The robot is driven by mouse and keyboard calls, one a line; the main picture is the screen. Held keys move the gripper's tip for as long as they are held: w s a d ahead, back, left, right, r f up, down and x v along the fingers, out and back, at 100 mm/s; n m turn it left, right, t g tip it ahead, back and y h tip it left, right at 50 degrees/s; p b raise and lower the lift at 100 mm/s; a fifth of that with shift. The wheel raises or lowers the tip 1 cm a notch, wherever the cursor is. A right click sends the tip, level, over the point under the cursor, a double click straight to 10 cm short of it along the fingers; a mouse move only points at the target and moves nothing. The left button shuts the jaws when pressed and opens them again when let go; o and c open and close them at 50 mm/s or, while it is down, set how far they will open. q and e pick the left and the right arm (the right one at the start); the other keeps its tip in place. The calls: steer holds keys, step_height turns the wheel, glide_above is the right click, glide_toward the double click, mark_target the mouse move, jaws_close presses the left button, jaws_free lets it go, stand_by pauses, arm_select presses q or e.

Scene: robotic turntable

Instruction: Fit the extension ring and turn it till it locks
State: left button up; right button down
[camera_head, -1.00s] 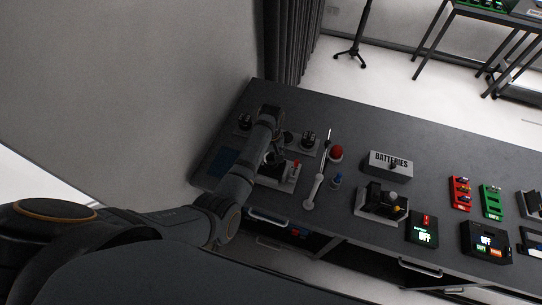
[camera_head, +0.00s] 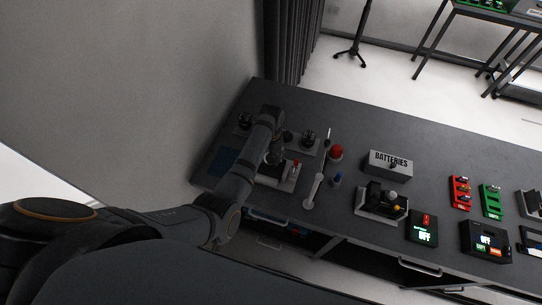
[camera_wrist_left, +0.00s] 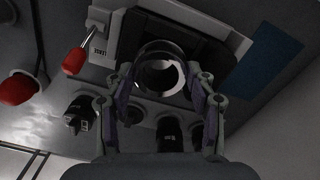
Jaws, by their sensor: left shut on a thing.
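In the left wrist view, my left gripper (camera_wrist_left: 162,88) has its two fingers on either side of a dark, shiny ring (camera_wrist_left: 160,76) and is shut on it. The ring sits in front of a dark and light grey fixture (camera_wrist_left: 236,44) that has a red-tipped lever (camera_wrist_left: 75,60). I cannot tell whether the ring touches the fixture or is seated in it. In the head view, my left arm mostly hides the gripper and ring, and the fixture's red lever (camera_head: 296,168) shows beside the wrist. My right gripper is not in view.
On the dark bench (camera_head: 300,105), several small holders with dark parts stand behind the fixture. A blue patch (camera_wrist_left: 272,52) lies beside the fixture.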

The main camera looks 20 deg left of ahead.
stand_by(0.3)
arm_select(q)
steer(key=m, duration=0.3)
stand_by(0.4)
steer(key=shift+a+m, duration=0.1)
steer(key=shift+m, duration=0.8)
steer(key=o, duration=1.3)
